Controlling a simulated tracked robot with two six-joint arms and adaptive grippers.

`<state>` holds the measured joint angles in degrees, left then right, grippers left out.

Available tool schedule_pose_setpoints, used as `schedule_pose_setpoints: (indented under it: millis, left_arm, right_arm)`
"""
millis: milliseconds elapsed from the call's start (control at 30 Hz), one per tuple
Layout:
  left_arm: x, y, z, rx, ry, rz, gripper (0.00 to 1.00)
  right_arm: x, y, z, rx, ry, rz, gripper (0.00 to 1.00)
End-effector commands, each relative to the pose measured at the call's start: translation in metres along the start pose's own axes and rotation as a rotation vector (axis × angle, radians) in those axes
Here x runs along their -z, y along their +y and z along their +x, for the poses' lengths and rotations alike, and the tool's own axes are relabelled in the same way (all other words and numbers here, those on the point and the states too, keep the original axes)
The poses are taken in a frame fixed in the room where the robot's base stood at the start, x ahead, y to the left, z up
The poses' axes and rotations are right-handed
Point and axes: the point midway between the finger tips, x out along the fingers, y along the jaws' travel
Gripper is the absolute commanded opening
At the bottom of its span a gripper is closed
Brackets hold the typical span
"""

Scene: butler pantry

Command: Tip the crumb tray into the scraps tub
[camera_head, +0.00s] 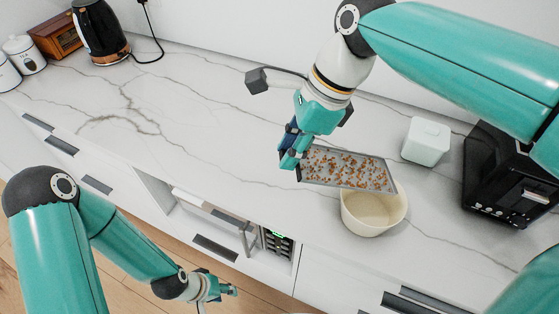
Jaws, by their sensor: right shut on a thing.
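The crumb tray (348,169) is a flat grey rectangle with many brown crumbs spread over it. My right gripper (291,158) is shut on its left end and holds it above the counter. The tray's right end is over the back part of the scraps tub (374,214), a round cream bowl on the counter. The tray looks close to level, and the crumbs lie on it. The tub's visible inside looks empty; its back is hidden by the tray. My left gripper (222,292) is low in front of the counter, away from both; its fingers are too small to judge.
A white lidded box (426,141) stands behind the tub, with a black toaster (505,180) to its right. A black kettle (100,32), white canisters (24,52) and a wooden box (55,36) stand far left. The counter's left middle is clear.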

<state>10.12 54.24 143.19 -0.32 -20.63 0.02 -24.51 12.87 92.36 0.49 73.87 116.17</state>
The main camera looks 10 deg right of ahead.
Motion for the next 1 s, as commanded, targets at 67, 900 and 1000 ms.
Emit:
schedule_pose_setpoints:
  millis: [67, 900, 1000]
  left_arm:
    - [0.0, -0.005, 0.013, 0.0, 0.0, 0.0, 0.4]
    - [0.001, -0.017, 0.047, 0.0, 0.001, 0.0, 0.4]
    - [0.001, -0.017, 0.046, 0.0, 0.001, 0.0, 0.4]
  right_arm:
    - [0.007, -0.001, -0.005, 0.005, -0.063, 0.004, 0.0]
    - [0.068, -0.001, -0.08, -0.004, -0.61, 0.0, 0.0]
    - [0.079, -0.002, -0.087, -0.002, -0.668, -0.001, 0.0]
